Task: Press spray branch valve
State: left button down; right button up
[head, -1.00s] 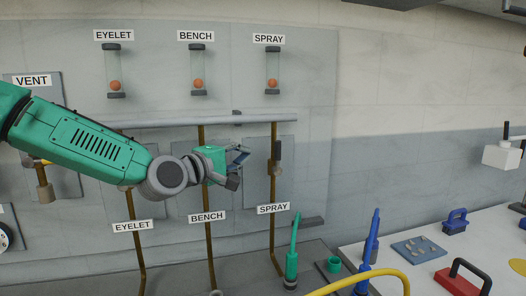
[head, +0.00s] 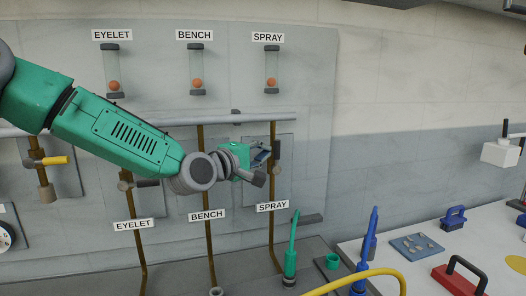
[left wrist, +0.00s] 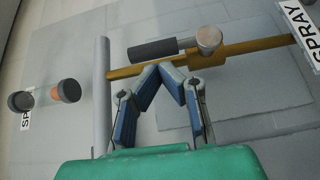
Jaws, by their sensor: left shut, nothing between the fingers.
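The spray branch valve has a dark lever (head: 277,150) with a round pivot (head: 277,170) on the brown vertical pipe under the SPRAY gauge. Its lever (left wrist: 155,48) lies along the pipe (left wrist: 240,50) in the left wrist view, with a grey round pivot (left wrist: 209,40) at one end. My left gripper (head: 262,157) is just left of the lever in the head view. In the left wrist view its fingertips (left wrist: 165,68) are together and empty, close to the pipe and lever. I cannot tell whether they touch. My right gripper is not in view.
A grey horizontal pipe (head: 170,122) runs above the branches. The SPRAY gauge (head: 272,70) holds an orange ball low in its tube. A green tool (head: 291,255) and a yellow hose (head: 375,274) stand below.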

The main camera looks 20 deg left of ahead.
pick_arm(q)
jog(key=g+p, duration=0.1)
jog(key=d+r+m+g+y+p, duration=0.1)
jog(key=p, duration=0.1)
jog(key=shift+w+d+r+m+p, duration=0.15)
jog(key=shift+w+d+m+p, duration=0.15)
jog(key=shift+w, duration=0.1)
jog(key=shift+w+d, duration=0.1)
jog(key=shift+d, duration=0.1)
jog(key=w+d+f+g, duration=0.1)
jog(key=w+d+f, duration=0.2)
jog(key=d, duration=0.2)
jog(key=shift+w+d+f+y, duration=0.25)
jog(key=shift+w+d+y, duration=0.05)
jog(key=shift+w+y, duration=0.1)
dwell(0.4)
jog(key=shift+f, duration=0.1)
dwell(0.5)
